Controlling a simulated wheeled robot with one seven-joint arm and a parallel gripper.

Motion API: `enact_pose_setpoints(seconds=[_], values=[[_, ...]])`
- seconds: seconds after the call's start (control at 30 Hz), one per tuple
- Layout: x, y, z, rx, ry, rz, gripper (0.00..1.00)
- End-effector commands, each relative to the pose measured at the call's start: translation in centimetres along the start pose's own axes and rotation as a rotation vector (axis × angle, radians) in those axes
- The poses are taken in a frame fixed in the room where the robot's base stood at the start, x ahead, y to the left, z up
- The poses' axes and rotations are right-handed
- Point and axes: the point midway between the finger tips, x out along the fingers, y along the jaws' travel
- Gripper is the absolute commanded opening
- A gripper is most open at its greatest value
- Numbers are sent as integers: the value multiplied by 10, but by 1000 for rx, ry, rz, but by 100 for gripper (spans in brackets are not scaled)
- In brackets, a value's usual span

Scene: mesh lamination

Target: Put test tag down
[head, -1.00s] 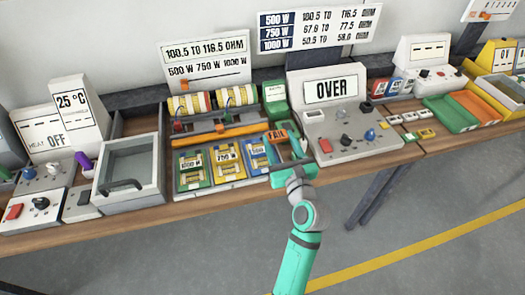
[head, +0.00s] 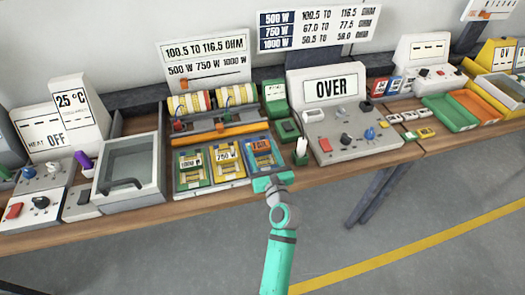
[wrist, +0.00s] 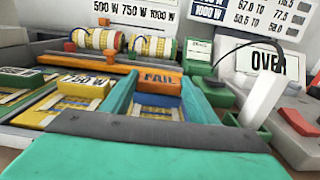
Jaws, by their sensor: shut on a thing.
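The test tag is an orange block reading FAIL (wrist: 158,80), held between the fingers of my gripper (wrist: 158,92) in the wrist view. In the head view the orange tag (head: 261,147) is over the blue tray (head: 271,165), the rightmost of three coloured trays. My gripper (head: 264,163) reaches in from the front, shut on the tag. A yellow part (wrist: 155,110) shows below the tag in the wrist view. I cannot tell whether the tag touches what lies under it.
Yellow (head: 227,158) and green (head: 190,160) trays with labelled parts lie to the left. A white upright piece (head: 301,150) and a green holder (head: 288,130) stand close on the right. The grey meter (head: 345,130) reads OVER. An orange bar (head: 222,135) runs behind the trays.

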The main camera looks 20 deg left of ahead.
Motion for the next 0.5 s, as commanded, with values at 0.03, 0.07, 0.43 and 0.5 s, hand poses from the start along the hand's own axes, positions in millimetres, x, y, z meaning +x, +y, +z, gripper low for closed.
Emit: enact_pose_setpoints(seconds=[0.03,0.07,0.43,0.5], values=[[0,0,0,0,-1,0,32],[0,0,0,0,-1,0,32],[0,0,-2,1,-1,0,73],[0,0,-2,1,0,0,73]])
